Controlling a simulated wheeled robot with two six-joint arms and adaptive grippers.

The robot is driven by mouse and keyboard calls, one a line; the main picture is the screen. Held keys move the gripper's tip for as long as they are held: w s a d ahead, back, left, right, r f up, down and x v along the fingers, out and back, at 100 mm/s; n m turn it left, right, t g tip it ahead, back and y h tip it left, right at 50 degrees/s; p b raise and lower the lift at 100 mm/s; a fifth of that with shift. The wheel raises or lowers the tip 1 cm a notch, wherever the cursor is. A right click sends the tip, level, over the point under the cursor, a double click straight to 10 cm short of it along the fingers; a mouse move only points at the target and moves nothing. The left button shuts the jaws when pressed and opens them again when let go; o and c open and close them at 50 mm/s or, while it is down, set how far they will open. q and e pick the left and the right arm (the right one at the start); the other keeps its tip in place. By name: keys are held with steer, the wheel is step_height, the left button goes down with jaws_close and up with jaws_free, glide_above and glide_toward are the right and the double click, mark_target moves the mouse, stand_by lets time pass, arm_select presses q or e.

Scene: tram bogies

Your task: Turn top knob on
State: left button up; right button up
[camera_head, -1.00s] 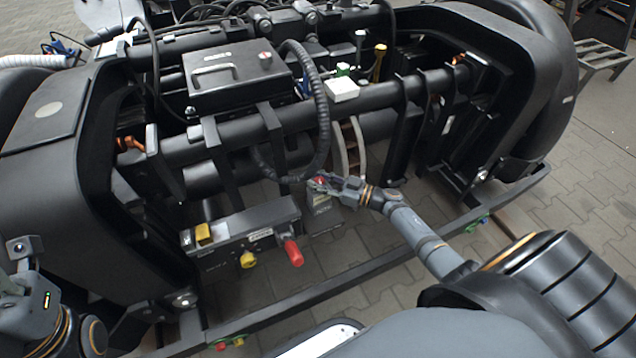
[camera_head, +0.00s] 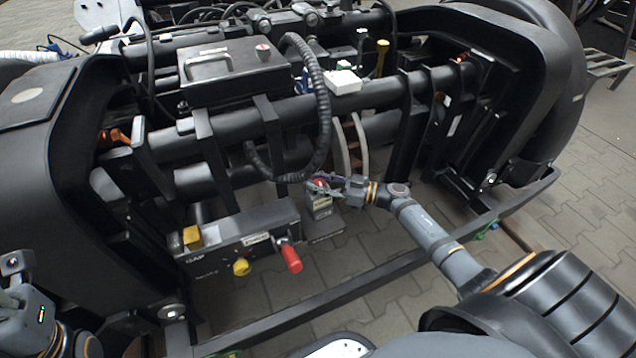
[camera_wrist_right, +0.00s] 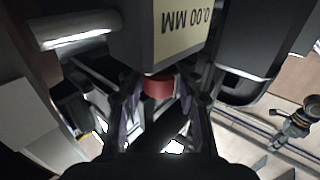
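A small grey box (camera_head: 320,207) with a red knob (camera_head: 318,184) on top stands behind the front rail, below the black hose. My right gripper (camera_head: 328,186) is at this knob in the head view. In the right wrist view the red knob (camera_wrist_right: 158,86) shows between my fingers (camera_wrist_right: 165,105), under a grey body with an upside-down "0.00 MM" label (camera_wrist_right: 183,22). The fingers stand apart on either side of it; contact is not clear. My left gripper (camera_head: 12,298) is partly visible at lower left.
A long black box (camera_head: 235,240) carries a yellow block, a yellow knob (camera_head: 241,267) and a red handle (camera_head: 290,257), left of my right gripper. The front rail (camera_head: 350,283) runs below. A thick black hose (camera_head: 322,120) hangs above the gripper.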

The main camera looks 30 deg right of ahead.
mark_target(318, 182)
steer(key=o, duration=0.3)
step_height(318, 182, up, 10)
stand_by(0.5)
